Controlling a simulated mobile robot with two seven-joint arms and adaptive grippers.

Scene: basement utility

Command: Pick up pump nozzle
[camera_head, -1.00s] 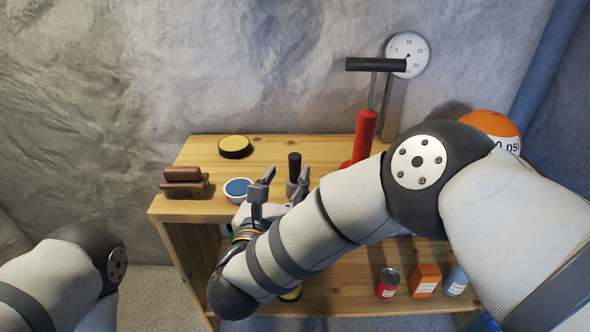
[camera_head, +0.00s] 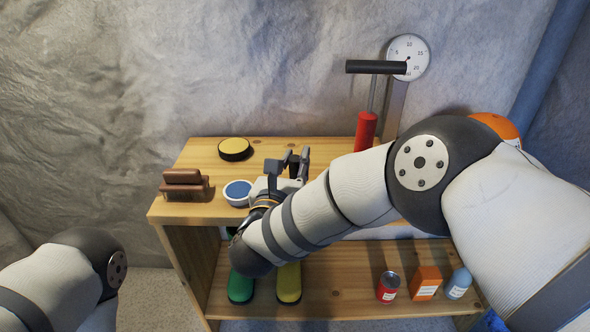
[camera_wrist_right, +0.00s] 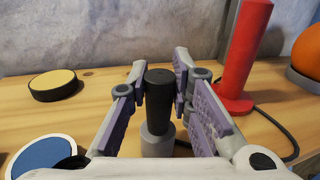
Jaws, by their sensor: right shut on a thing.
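The pump nozzle, a black cylinder on a grey collar, stands upright at the middle of the right wrist view (camera_wrist_right: 159,100). In the head view it is mostly hidden by my fingers. My right gripper (camera_head: 289,162) is at the wooden top, its fingers on both sides of the nozzle and shut on it. In the wrist view the fingers (camera_wrist_right: 160,68) have purple pads. The red pump (camera_head: 366,131) with a black T-handle stands to the right, and a dark hose runs from it towards the nozzle. My left gripper is out of view.
An orange ball (camera_wrist_right: 308,55) is at right. A red can (camera_head: 388,287) is below.

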